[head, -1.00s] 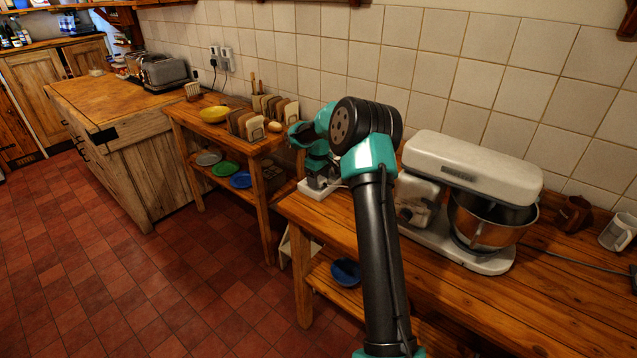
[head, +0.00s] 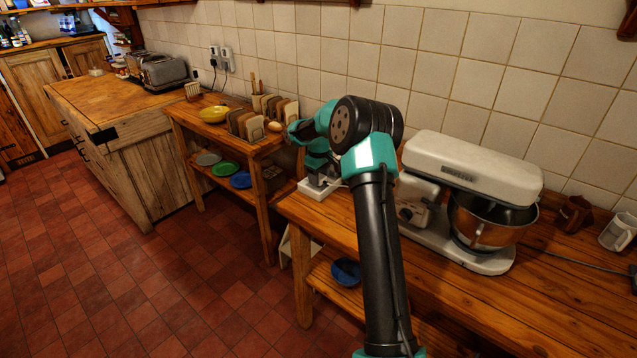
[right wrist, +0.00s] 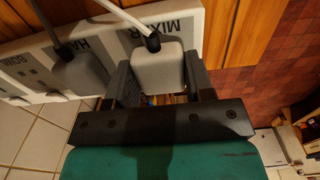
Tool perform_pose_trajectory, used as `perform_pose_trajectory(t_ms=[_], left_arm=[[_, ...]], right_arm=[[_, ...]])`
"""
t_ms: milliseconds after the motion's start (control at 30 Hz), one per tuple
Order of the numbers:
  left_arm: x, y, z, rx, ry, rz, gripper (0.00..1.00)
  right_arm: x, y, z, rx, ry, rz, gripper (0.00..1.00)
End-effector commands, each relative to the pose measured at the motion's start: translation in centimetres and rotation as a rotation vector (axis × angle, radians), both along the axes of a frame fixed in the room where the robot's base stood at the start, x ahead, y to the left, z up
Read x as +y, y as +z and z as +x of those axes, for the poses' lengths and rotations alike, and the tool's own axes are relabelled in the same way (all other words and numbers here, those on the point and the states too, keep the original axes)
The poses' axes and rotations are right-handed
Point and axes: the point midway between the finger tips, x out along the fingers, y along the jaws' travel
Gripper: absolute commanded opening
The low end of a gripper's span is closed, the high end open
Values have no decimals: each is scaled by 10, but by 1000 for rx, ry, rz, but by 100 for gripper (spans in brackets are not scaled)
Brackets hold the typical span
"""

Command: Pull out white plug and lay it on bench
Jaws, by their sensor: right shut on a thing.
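In the right wrist view, the white plug (right wrist: 158,68) sits between the two dark fingers of my right gripper (right wrist: 162,82), which is shut on it. A pale cable runs up from the plug. Right beside it is the white socket strip (right wrist: 178,28), with a printed label reading MIXER. I cannot tell whether the plug's pins are in the strip. A grey plug (right wrist: 80,74) stands on the strip to the left. In the head view, my right gripper (head: 320,178) is low over the strip (head: 312,189) at the bench's (head: 345,222) left end, mostly hidden by its wrist. My left gripper is not in view.
A white stand mixer (head: 470,165) with a metal bowl stands just right of my arm. A brown mug (head: 574,214) and a white mug (head: 619,232) are farther right. Bare bench lies in front of the mixer. The tiled wall (head: 440,75) is close behind.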

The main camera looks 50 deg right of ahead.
Motion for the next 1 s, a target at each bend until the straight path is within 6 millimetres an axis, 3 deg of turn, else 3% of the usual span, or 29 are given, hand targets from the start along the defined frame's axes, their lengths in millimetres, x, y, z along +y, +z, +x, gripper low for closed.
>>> perform_pose_trajectory(t_ms=[1000], left_arm=[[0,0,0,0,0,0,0]], right_arm=[[0,32,0,-1,0,-1,10]])
